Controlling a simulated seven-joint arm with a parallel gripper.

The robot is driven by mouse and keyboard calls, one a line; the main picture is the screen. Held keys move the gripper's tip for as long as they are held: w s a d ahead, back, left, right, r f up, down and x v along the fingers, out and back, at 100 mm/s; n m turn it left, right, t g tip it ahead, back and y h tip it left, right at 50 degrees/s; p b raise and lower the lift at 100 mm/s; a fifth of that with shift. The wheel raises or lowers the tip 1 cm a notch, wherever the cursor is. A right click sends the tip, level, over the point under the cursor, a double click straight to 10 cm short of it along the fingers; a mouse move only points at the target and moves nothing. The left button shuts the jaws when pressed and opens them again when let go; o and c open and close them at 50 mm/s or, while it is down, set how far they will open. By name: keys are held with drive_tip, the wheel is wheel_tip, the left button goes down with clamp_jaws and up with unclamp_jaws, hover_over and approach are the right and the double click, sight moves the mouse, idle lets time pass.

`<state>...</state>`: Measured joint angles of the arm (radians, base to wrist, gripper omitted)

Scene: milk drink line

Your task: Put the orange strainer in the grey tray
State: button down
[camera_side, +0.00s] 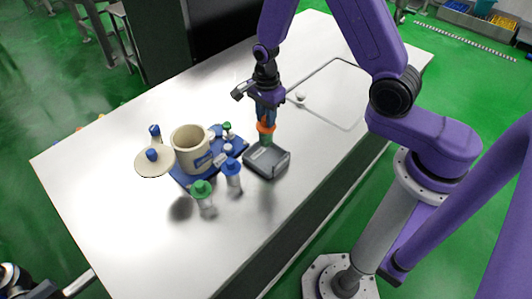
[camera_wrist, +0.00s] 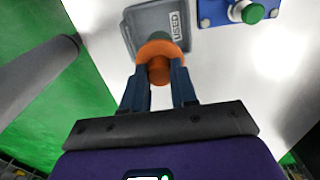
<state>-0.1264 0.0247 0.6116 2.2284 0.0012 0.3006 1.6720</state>
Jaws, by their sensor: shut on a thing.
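The strainer has an orange top (camera_side: 265,127) and a grey-green lower part. My gripper (camera_side: 266,120) is shut on it and holds it upright, with the lower end at the far edge of the grey tray (camera_side: 279,172). I cannot tell whether it touches the tray. In the wrist view the orange strainer (camera_wrist: 158,65) sits between the fingertips of my gripper (camera_wrist: 159,82), and its far end overlaps the grey tray (camera_wrist: 143,22), which is marked "USED". The strainer hides part of the tray.
Left of the tray, a blue mat (camera_side: 183,178) bears a cream pot (camera_side: 188,153). A green-capped bottle (camera_side: 203,194) and a blue-capped bottle (camera_side: 232,175) stand close by. A round cream lid (camera_side: 142,164) lies further left. The table (camera_side: 125,225) is clear at the front.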

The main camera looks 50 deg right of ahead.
sight(266, 135)
drive_tip(key=shift+f, duration=3.85)
drive_tip(key=shift+f, duration=0.1)
drive_tip(key=c, duration=0.9)
unclamp_jaws()
